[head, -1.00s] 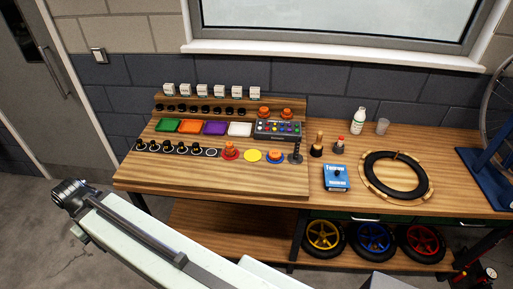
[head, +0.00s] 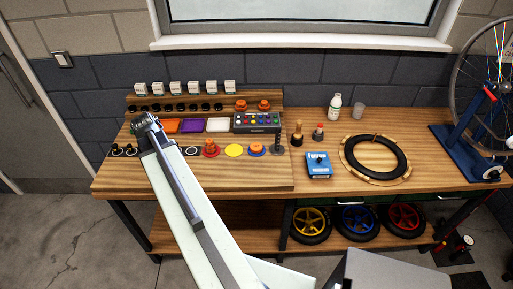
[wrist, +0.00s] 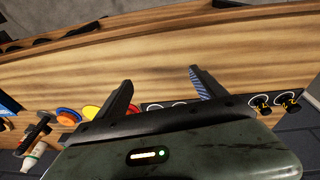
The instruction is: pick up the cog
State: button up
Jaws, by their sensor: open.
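My gripper (head: 147,121) is above the left part of the bench in the head view. In the wrist view my gripper (wrist: 160,78) is open, with nothing between its fingers. No piece is clearly recognisable as the cog. Small dark pieces (head: 115,149) sit on ringed spots at the front left of the raised board. Two dark pieces with yellow marks (wrist: 260,103) show right of the fingers in the wrist view. Another row of small black pieces (head: 181,107) stands on the back step. My arm hides the middle of the front row.
Orange, purple and white trays (head: 219,125) lie behind the front row. A wheel stand (head: 467,150) is at the right.

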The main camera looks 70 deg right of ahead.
jog(key=s+d+m+h, duration=0.1)
jog(key=s+d+m, duration=0.5)
jog(key=s+d, duration=0.75)
jog(key=m+g, duration=0.2)
jog(key=m, duration=0.2)
send_near(256, 146)
jog(key=f+b, duration=0.2)
jog(key=f, duration=0.1)
jog(key=shift+s+d+h, duration=0.1)
jog(key=shift+s+h, duration=0.2)
jog(key=shift+s, duration=0.05)
jog(key=b+x, duration=0.5)
jog(key=x, duration=0.1)
jog(key=shift+w+d, duration=0.1)
jog(key=shift+w, duration=0.1)
jog(key=shift+r, duration=0.25)
